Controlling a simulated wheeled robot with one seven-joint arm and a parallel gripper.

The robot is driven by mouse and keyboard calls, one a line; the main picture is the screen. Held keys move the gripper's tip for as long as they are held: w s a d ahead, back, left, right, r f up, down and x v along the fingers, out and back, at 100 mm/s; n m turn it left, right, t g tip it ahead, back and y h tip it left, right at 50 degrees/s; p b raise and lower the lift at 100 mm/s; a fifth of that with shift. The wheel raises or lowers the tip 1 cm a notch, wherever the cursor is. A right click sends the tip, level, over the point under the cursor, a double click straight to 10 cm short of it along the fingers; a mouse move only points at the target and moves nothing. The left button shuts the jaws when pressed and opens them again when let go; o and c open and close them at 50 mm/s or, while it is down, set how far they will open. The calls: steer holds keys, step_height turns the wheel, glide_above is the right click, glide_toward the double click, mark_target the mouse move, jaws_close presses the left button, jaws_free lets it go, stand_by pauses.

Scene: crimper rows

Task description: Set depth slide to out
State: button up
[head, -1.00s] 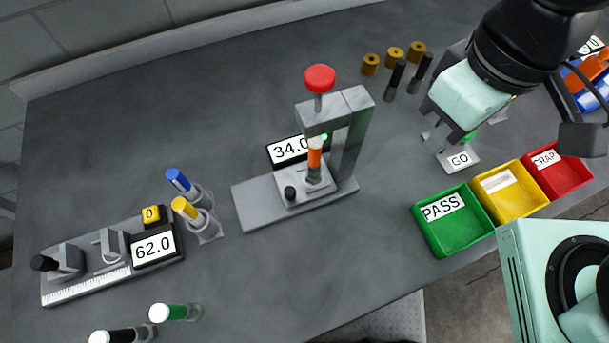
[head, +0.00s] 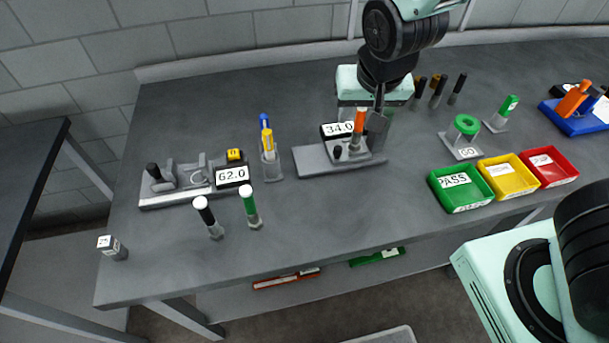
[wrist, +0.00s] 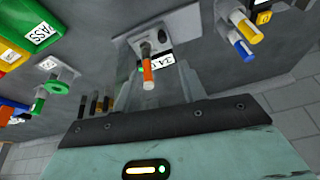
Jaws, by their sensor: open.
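The press (head: 310,160) with the 34.0 display (head: 338,129) stands mid-table. An orange-topped piece (head: 360,120) is upright in it, and a small black knob (head: 338,152) sits on its base. The measuring fixture (head: 180,198) with the 62.0 display (head: 232,174) and a black knob (head: 153,171) is at the left. I cannot tell which part is the depth slide. In the wrist view the orange piece (wrist: 148,72) shows ahead of the gripper body.
Black and green pens (head: 249,205) stand at the front. Green PASS (head: 460,207), yellow (head: 525,192) and red (head: 565,182) trays and the GO gauge (head: 466,125) are right. The middle front is clear.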

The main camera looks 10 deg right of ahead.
steer(key=b, duration=0.4)
glide_toward(338, 148)
steer(key=x, duration=0.9)
jaws_close()
steer(key=shift+p, duration=0.3)
